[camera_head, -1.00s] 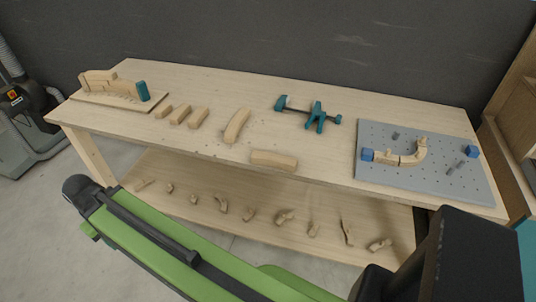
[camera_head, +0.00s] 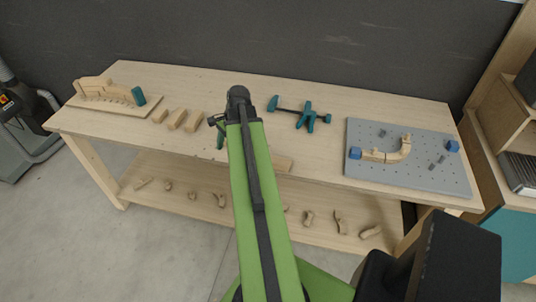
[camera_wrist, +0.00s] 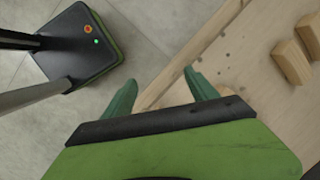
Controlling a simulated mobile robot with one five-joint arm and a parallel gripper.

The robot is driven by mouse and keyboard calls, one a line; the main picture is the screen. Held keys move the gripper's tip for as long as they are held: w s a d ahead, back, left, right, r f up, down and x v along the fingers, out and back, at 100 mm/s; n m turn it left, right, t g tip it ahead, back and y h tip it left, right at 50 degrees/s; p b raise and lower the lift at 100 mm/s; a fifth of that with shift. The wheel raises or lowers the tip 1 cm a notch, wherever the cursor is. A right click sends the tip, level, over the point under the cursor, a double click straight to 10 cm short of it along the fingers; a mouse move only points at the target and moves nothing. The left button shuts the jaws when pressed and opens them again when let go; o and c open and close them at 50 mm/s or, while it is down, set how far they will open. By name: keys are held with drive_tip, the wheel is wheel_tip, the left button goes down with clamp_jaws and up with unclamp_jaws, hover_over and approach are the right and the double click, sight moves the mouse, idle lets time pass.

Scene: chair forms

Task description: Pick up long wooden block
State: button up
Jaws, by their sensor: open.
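My gripper (camera_wrist: 160,77) is open and empty in the wrist view, its two green fingers apart over the table's edge. In the head view, my arm reaches up over the table and hides its middle. Several shorter wooden blocks (camera_head: 176,118) lie in a row left of my arm. Two wooden blocks (camera_wrist: 291,62) show at the right of the wrist view, apart from the fingers. I cannot tell for sure which block is the long one.
A teal clamp (camera_head: 305,118) lies right of my arm. A grey pegboard (camera_head: 430,180) holds a curved wooden assembly at the right. A board with a wooden form (camera_head: 112,93) is at the far left. Small offcuts lie on the lower shelf (camera_head: 150,165).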

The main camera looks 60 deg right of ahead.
drive_tip(key=s+d+r+m+t+p, duration=0.1)
drive_tip(key=s+d+r+m, duration=0.1)
drive_tip(key=s+d+m, duration=0.25)
drive_tip(key=s+d+r+m+p, duration=0.1)
drive_tip(key=s+d+r+m, duration=0.2)
drive_tip(key=s+d, duration=0.3)
drive_tip(key=m+t+p, duration=0.1)
drive_tip(key=m+p, duration=0.1)
drive_tip(key=m, duration=0.2)
approach(275, 158)
drive_tip(key=shift+h, duration=0.3)
drive_tip(key=w+f+b, duration=0.1)
drive_tip(key=b, duration=0.3)
drive_tip(key=w+a+f+b, duration=0.1)
drive_tip(key=f+b, duration=0.1)
drive_tip(key=b, duration=0.2)
drive_tip(key=w+f+b, duration=0.1)
drive_tip(key=f+b, duration=0.1)
drive_tip(key=b, duration=0.2)
drive_tip(key=shift+w+a, duration=0.2)
drive_tip(key=shift+a, duration=0.15)
drive_tip(key=shift+w+r, duration=0.1)
drive_tip(key=shift+r, duration=0.05)
drive_tip(key=b+x, duration=0.5)
drive_tip(key=shift+a, duration=0.4)
clamp_jaws()
